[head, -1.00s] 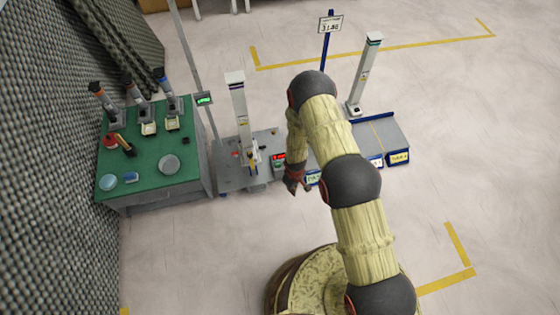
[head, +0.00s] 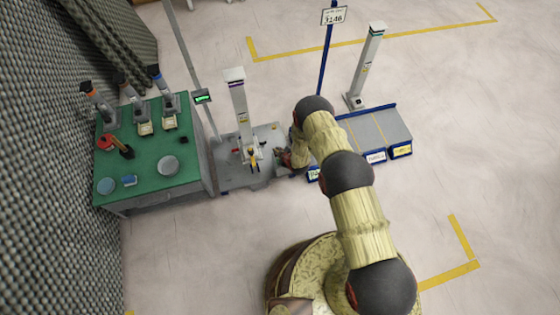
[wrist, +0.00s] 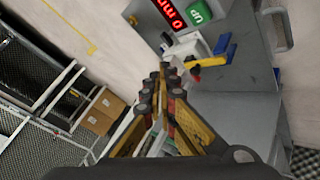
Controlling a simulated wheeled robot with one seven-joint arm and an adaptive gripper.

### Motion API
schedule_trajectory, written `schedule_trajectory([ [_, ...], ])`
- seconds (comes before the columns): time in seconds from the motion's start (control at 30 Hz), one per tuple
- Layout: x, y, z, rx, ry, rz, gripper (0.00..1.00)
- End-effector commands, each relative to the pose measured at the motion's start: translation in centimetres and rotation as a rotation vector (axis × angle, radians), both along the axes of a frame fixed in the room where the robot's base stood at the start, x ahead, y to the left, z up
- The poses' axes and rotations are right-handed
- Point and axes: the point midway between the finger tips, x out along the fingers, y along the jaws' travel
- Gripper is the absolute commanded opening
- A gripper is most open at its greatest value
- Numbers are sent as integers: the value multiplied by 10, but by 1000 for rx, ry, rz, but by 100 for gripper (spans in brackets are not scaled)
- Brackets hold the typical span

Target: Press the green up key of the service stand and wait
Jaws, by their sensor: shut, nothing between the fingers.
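The service stand (head: 264,141) is a grey platform with a white post, left of my arm in the head view. The green UP key (wrist: 198,11) shows at the top of the wrist view, on a grey box beside a red lit display (wrist: 171,13). My gripper (wrist: 166,67) is shut and empty, its fingertips below the key in that picture and apart from it in the image; the depth gap is hard to judge. In the head view my gripper (head: 292,158) is at the stand's right edge and hides the key and display.
A yellow and blue lever (wrist: 220,50) is right of my fingertips. A green-topped bench (head: 150,150) with tools stands at the left. Another grey platform (head: 378,130) with a post (head: 367,65) lies behind my arm. Open floor spreads right.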

Motion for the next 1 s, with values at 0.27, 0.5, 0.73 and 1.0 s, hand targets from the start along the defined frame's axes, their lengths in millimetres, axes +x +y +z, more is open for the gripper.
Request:
schedule_trajectory([
  [0.27, -1, 0, -1, -6, 1, 4, 0],
  [0.5, -1, -1, -12, -5, 2, 3, 0],
  [0.73, -1, -1, -43, -6, 3, 3, 0],
  [1.0, -2, -1, -73, -5, 4, 3, 0],
])
